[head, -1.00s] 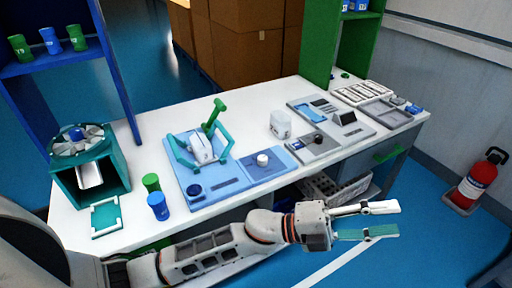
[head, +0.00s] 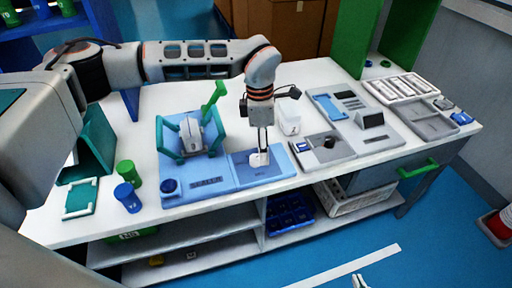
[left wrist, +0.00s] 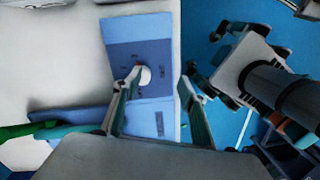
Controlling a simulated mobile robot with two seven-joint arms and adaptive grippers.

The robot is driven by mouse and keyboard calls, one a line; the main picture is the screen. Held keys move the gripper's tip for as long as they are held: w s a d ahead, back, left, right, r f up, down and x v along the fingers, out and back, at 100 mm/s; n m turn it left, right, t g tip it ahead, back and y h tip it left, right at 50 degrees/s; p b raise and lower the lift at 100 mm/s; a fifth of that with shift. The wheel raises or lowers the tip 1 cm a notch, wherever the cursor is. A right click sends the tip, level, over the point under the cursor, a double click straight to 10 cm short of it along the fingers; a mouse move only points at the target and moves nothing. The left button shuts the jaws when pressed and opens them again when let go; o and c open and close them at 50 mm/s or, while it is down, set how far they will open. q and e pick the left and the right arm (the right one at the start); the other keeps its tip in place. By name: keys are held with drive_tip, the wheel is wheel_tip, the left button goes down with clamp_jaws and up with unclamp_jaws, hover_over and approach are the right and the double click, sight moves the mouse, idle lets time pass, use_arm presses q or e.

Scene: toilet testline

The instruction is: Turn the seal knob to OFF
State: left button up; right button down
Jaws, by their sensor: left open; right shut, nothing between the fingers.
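The seal knob (head: 259,159) is a white round knob on a flat blue panel (head: 279,165) at the front middle of the bench. My left gripper (head: 262,150) points down over the panel, with its fingertips at the knob. In the left wrist view the knob (left wrist: 145,75) shows by the left finger of the open left gripper (left wrist: 162,80), with a gap to the right finger. I cannot tell if a finger touches it. The panel's small marks are too blurred to read. My right gripper (head: 360,282) shows only as pale tips at the bottom edge.
Left of the panel is a blue fixture (head: 207,176) with a green lever (head: 213,95). A grey panel with a black knob (head: 329,141) lies to the right. Green (head: 125,169) and blue cups (head: 127,197) stand at the front left. A white box (head: 289,119) stands behind.

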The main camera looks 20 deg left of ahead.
sight(255, 157)
use_arm(q)
drive_tip(key=w+a, duration=0.1)
drive_tip(key=w+a+r, duration=0.1)
drive_tip(key=a, duration=0.1)
drive_tip(key=shift+y, duration=0.4)
drive_tip(key=shift+f, duration=3.7)
drive_tip(key=c, duration=1.1)
